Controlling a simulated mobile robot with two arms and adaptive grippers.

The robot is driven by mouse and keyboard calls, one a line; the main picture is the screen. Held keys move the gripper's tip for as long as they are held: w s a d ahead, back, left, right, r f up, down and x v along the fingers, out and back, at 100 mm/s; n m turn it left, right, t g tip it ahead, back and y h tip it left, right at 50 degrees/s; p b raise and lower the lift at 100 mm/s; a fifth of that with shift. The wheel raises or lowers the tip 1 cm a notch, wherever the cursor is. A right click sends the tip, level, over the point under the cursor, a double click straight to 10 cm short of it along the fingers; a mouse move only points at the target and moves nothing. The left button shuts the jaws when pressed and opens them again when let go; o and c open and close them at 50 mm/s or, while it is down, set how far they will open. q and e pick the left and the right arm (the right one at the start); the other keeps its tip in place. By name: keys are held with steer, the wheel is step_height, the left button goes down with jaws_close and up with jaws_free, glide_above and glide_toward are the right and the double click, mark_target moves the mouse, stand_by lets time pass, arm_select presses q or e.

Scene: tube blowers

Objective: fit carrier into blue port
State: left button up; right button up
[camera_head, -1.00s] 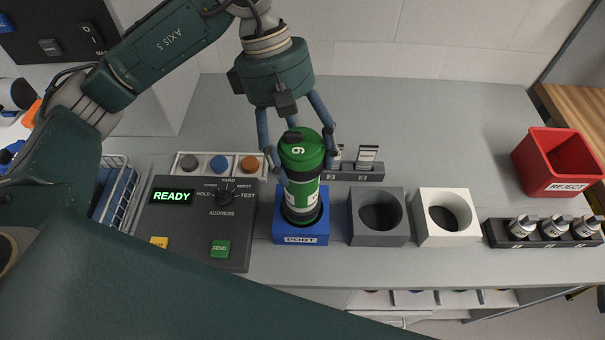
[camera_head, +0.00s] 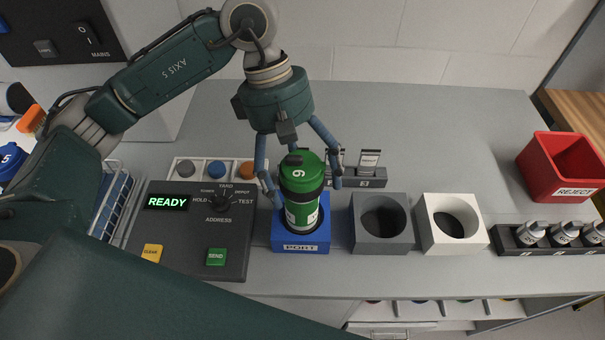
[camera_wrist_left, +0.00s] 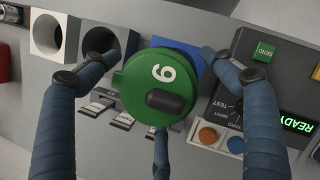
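The carrier (camera_head: 301,210) is a green-capped canister with a pale label and the number 6. It stands about upright with its lower end inside the blue port (camera_head: 301,248), and most of its body sticks out above the rim. In the left wrist view its green cap (camera_wrist_left: 158,85) covers much of the blue port (camera_wrist_left: 180,58). My left gripper (camera_head: 302,182) is above and around the carrier. Its fingers are spread to the sides of the cap, with gaps visible in the left wrist view (camera_wrist_left: 165,95). How deep the carrier sits is hidden. My right gripper is not in view.
A grey socket block (camera_head: 381,240) and a white one (camera_head: 452,240) stand right of the port. The control panel (camera_head: 190,235) reading READY is left. A small rack (camera_head: 370,182) stands behind. The red reject bin (camera_head: 562,168) and a vial rack (camera_head: 520,246) are far right.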

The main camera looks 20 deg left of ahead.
arm_select(q)
steer(key=shift+r, duration=0.1)
steer(key=b+v, duration=0.2)
steer(key=v, duration=1)
